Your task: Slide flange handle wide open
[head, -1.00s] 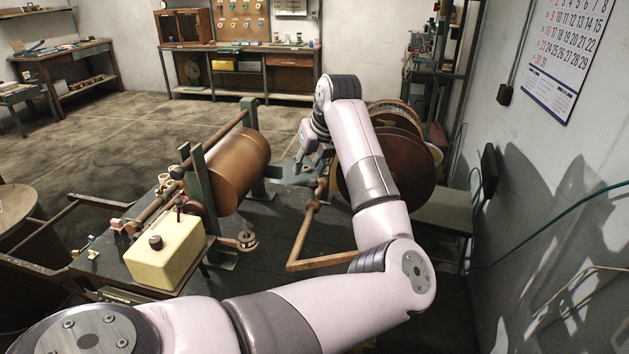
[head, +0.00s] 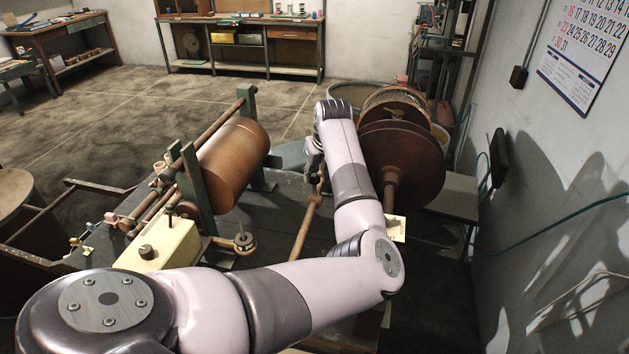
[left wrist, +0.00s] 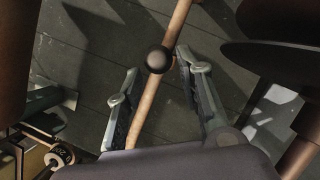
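A thin wooden-coloured rod, which I take to be the flange handle (head: 306,225), rises from behind my forearm in the head view. Its upper end is by my left gripper. In the left wrist view the handle (left wrist: 151,100) runs between the two fingers, with a dark round knob (left wrist: 158,60) near the fingertips. My left gripper (left wrist: 155,72) is open, with a gap on both sides of the rod. In the head view my left gripper (head: 313,155) is mostly hidden by its wrist. My right gripper is not in view.
A large brown reel flange (head: 415,165) with a shaft stands right of my arm. A copper-coloured drum (head: 232,165) in a green frame and a cream box (head: 165,247) stand to the left. A wall is close on the right.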

